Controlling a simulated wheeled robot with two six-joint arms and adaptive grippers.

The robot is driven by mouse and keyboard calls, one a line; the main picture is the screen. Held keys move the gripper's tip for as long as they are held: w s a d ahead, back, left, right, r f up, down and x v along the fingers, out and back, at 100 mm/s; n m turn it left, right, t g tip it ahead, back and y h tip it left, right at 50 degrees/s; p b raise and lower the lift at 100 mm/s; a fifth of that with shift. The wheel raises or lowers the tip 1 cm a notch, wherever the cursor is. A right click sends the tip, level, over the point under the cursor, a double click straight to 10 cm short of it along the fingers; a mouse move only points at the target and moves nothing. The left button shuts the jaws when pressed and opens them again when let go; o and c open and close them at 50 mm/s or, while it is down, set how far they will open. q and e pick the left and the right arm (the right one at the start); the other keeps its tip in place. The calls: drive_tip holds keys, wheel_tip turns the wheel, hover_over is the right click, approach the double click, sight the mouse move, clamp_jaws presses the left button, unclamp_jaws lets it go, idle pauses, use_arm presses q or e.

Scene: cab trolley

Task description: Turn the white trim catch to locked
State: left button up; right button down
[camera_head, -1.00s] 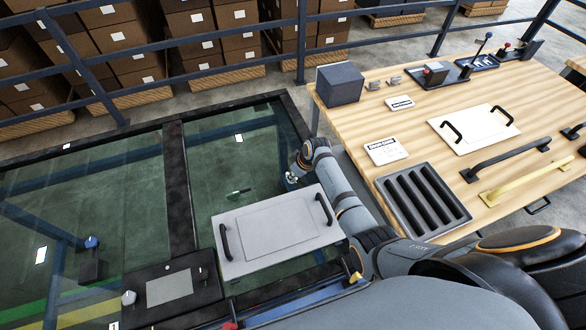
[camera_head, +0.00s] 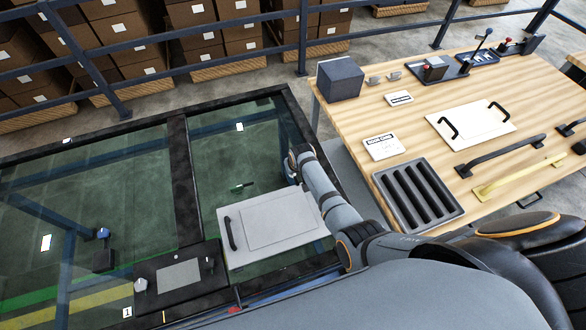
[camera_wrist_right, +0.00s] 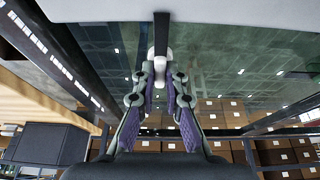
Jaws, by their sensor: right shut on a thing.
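The white trim catch appears in the right wrist view as a small rounded white piece (camera_wrist_right: 160,62) between my fingertips, with a dark upright bar just above and in front of it. My right gripper (camera_wrist_right: 160,80) is shut on this white piece. Which way the catch is turned cannot be told. In the head view the right wrist reaches over the glass deck near its right edge, and the arm hides the fingers and the catch. My left gripper is in neither view.
A pale panel (camera_head: 235,258) with a dark handle lies by my right arm. A wooden table (camera_head: 350,122) with a blue-grey box (camera_head: 339,79) and a slotted black tray (camera_head: 457,213) stands right. Railings run behind.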

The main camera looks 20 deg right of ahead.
idle(0.4)
drive_tip(key=c, duration=1.4)
unclamp_jaws()
drive_tip(key=v, duration=1.2)
drive_tip(key=shift+s, duration=0.15)
